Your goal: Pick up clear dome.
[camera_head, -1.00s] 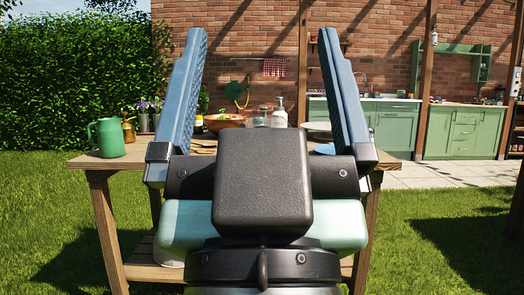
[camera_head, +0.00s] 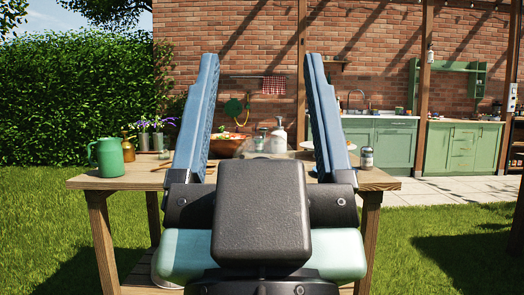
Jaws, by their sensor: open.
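My gripper (camera_head: 262,62) is open, its two blue ribbed fingers pointing up in the picture, with a gap between them. Through the gap I see part of the wooden garden table's top and things on it. A pale, see-through rounded shape shows low between the fingers, just above my black gripper body; I cannot tell for sure whether it is the clear dome. Much of the middle of the table is hidden behind my gripper. Nothing is seen held between the fingers.
On the wooden table (camera_head: 100,183) stand a green jug (camera_head: 106,157) at left, flower pots (camera_head: 158,141) behind it, a terracotta bowl (camera_head: 229,146), a pump bottle (camera_head: 277,137) and a small shaker (camera_head: 366,158) at right. Green cabinets (camera_head: 460,149) stand behind.

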